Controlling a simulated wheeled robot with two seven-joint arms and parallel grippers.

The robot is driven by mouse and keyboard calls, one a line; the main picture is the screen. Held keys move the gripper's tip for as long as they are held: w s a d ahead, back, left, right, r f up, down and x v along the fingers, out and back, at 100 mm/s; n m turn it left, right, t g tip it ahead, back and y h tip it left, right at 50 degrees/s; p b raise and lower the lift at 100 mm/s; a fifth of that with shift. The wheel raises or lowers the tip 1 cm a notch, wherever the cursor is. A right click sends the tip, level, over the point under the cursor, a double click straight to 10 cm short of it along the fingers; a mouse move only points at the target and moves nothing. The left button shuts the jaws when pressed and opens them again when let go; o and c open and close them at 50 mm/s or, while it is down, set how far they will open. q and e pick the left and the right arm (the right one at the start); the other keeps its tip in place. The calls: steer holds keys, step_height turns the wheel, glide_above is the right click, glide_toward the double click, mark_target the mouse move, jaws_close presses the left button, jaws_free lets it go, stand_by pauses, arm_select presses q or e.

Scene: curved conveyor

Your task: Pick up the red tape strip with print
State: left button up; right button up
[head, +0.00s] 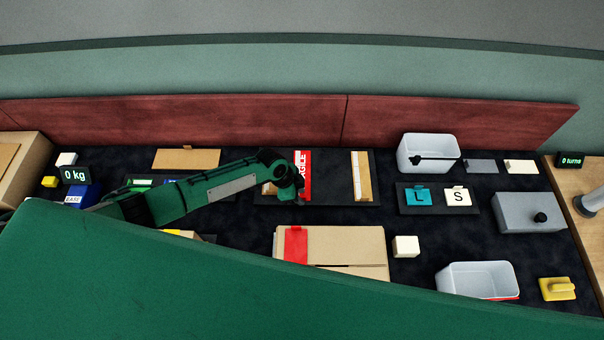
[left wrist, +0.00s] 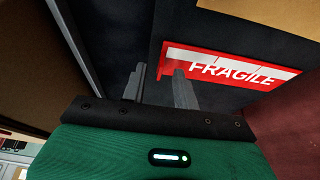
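The red tape strip with print (head: 305,172) lies on a dark tray (head: 332,189) in the middle of the head view. In the left wrist view the strip (left wrist: 228,68) is red and white and reads "FRAGILE". My left gripper (head: 287,183) is at the strip's left side in the head view and hides part of it. The right fingertip overlaps the strip's near left end in the picture; contact cannot be told. My right gripper is not in view.
A tan strip (head: 362,177) lies on the same tray, to the right. A cardboard box (head: 345,247) with a plain red strip (head: 295,243) stands in front. A red-brown board (head: 240,122) runs along the back. A white bin (head: 428,151) stands at the back right.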

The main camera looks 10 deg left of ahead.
arm_select(q)
steer(key=shift+d+f, duration=0.1)
steer(key=shift+f, duration=0.25)
jaws_close()
steer(key=shift+r, duration=0.1)
